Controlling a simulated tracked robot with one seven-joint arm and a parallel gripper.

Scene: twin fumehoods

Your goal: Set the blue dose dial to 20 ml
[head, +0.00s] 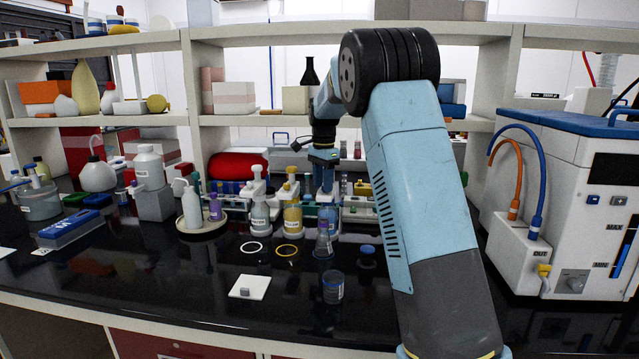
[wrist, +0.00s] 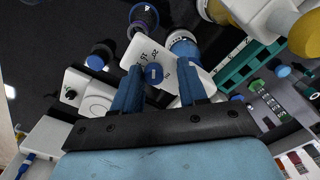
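The blue dose dial (wrist: 153,73) is a small round knob on a white plate (wrist: 150,54) with printed numbers, of which 20 and 15 can be read. In the wrist view, my gripper (wrist: 160,66) has its two blue fingers apart, one on each side of the dial. A gap shows between the dial and each finger, and I cannot tell whether the fingertips reach down to it. In the head view, my gripper (head: 323,178) points down above the blue-liquid bottle (head: 324,243). The dial cannot be made out there.
The yellow bottle (head: 292,218) and the water bottle (head: 260,215) stand just left of the blue one. A small jar (head: 333,288) and a blue-lidded jar (head: 367,256) stand in front. A white tile (head: 249,287) lies front left. A white machine (head: 570,200) stands at right.

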